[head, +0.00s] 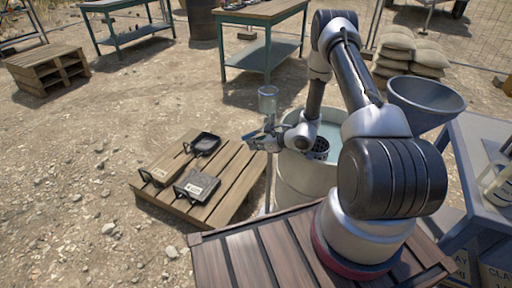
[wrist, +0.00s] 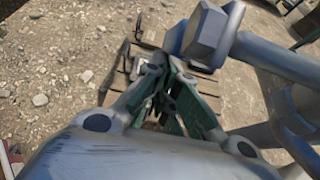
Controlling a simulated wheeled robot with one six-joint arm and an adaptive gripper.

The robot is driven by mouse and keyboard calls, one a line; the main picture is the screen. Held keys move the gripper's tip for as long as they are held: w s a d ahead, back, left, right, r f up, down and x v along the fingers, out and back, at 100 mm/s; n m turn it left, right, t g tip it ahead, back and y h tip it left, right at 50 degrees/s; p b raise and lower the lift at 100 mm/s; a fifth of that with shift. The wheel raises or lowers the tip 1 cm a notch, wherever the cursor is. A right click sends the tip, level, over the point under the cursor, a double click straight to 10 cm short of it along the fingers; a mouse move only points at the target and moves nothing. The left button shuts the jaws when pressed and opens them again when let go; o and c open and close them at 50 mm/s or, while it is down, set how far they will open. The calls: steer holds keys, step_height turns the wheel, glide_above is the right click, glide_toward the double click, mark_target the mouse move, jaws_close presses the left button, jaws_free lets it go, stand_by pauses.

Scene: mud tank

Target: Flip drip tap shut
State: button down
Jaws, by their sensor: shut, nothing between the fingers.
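In the head view, a small clear vessel (head: 268,100) stands above the near rim of the pale mud tank (head: 290,185), on a thin upright post (head: 267,185). My gripper (head: 250,138) is just below the vessel and reaches left past the post. In the wrist view, my gripper (wrist: 168,75) has its green-padded fingers together and holds nothing. A grey faceted fitting (wrist: 205,32) with a grey pipe (wrist: 285,60) lies close beside the fingers, at upper right. It may be the drip tap. I cannot make out the tap's lever or its position; contact is unclear.
A wooden pallet (head: 230,185) with a black pan (head: 203,143) and two box-like items lies left of the tank. A grey funnel (head: 427,95) stands at the right, near a blue-grey table (head: 465,145). Open gravel ground lies further left.

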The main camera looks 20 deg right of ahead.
steer(key=shift+w+a+r+t+y, duration=0.4)
steer(key=shift+w+a+r, duration=0.05)
steer(key=shift+w+a, duration=0.15)
steer(key=shift+a+r, duration=0.1)
stand_by(0.4)
steer(key=v, duration=1.2)
